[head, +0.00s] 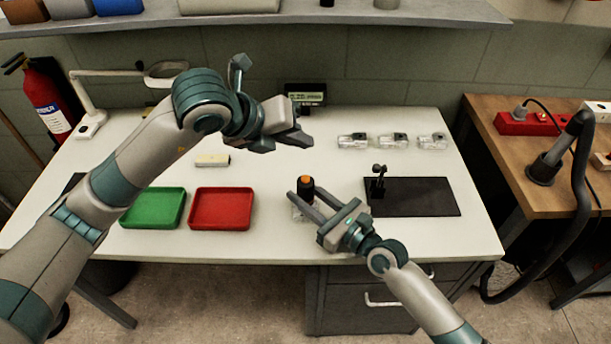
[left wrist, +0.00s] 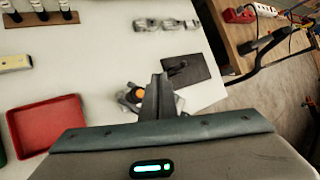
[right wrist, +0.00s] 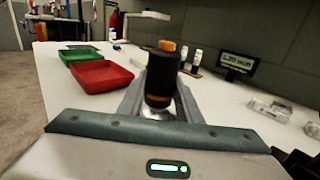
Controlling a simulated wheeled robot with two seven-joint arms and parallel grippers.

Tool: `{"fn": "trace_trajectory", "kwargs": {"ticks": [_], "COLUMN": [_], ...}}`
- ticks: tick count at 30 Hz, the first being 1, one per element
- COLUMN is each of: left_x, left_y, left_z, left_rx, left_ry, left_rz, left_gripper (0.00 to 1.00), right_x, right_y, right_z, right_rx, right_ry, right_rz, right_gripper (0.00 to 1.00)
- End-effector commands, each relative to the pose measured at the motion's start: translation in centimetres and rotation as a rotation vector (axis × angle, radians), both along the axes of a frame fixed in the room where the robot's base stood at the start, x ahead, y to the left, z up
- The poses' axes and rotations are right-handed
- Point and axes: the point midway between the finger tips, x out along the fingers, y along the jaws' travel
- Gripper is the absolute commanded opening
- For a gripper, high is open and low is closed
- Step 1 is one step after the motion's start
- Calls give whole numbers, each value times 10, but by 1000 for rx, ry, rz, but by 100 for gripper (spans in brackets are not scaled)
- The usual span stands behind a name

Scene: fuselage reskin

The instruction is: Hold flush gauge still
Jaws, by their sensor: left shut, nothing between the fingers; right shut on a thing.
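The flush gauge (head: 306,186), a black cylinder with an orange top, is upright over the white bench. It also shows in the right wrist view (right wrist: 161,80), above a clear or shiny base. My right gripper (head: 303,201) is shut on the gauge, one finger on each side. My left gripper (head: 307,141) is shut and empty, above the bench and behind the gauge in the head view. In the left wrist view its fingers partly cover the gauge (left wrist: 138,92). A small display (head: 306,93) stands at the back; I cannot read its digits surely.
A green tray (head: 152,208) and a red tray (head: 221,209) lie left of the gauge. A black plate with a small post (head: 425,198) lies right. Several clear blocks (head: 392,141) sit at the back right. A pale block (head: 212,161) lies behind the red tray.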

Motion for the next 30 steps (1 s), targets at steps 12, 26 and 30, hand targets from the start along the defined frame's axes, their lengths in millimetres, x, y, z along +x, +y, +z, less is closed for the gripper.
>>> {"fn": "trace_trajectory", "kwargs": {"ticks": [12, 26, 30], "left_x": [-1, 0, 0], "left_y": [0, 0, 0], "left_z": [-49, -70, -70], "left_rx": [1, 0, 0], "left_ry": [3, -1, -1], "left_rz": [0, -1, -1], "left_gripper": [0, 0, 0], "right_x": [0, 0, 0], "right_y": [0, 0, 0], "right_z": [0, 0, 0], "right_rx": [0, 0, 0], "right_ry": [0, 0, 0], "right_rz": [0, 0, 0], "right_gripper": [0, 0, 0]}}
